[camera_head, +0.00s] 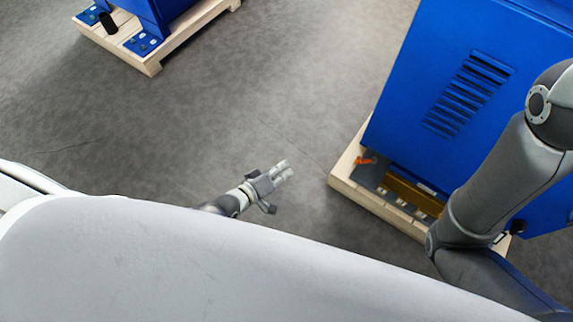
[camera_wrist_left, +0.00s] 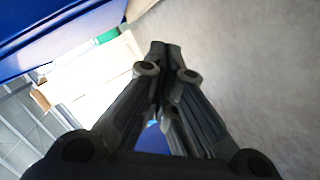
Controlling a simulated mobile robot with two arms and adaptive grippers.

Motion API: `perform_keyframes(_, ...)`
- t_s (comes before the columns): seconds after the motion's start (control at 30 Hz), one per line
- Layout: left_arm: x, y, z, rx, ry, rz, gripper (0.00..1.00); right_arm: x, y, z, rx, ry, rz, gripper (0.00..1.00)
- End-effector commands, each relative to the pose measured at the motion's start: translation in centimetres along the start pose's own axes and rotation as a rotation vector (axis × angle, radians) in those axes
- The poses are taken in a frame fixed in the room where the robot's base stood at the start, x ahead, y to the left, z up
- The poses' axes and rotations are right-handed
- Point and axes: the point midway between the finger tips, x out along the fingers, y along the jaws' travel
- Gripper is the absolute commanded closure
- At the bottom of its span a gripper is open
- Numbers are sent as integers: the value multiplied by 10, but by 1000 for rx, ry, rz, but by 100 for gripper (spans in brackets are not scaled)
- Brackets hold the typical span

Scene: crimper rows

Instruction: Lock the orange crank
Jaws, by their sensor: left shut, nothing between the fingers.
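The orange crank (camera_head: 366,160) is small and sits at the left end of the dark plate at the foot of the blue machine on the right in the head view. My left gripper (camera_head: 284,169) is out over the grey floor, left of the crank and clearly apart from it. It is shut and empty, and its closed fingers (camera_wrist_left: 165,50) also show in the left wrist view. I cannot make out the crank in the left wrist view. My right arm crosses in front of the blue machine at the right; its gripper is out of view.
The blue machine (camera_head: 430,60) with a vent stands on a wooden pallet (camera_head: 345,185). A brass-coloured bar (camera_head: 410,195) lies at its foot. Another blue machine on a pallet (camera_head: 150,66) is at the upper left. The grey floor between them is clear.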

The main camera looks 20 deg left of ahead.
Motion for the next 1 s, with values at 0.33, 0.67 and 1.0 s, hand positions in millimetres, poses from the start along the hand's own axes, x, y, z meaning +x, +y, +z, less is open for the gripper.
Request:
perform_keyframes(0.33, -5, -2, 0, 28, -8, -25, 100, 9, 2, 3, 0, 0, 0, 48)
perform_keyframes(0.67, -3, 10, 0, 35, -4, -7, 100, 4, 2, 9, 0, -29, 4, 68)
perform_keyframes(1.0, -8, 170, -32, 271, 126, 208, 100, -104, 9, 92, 11, -513, 68, 100)
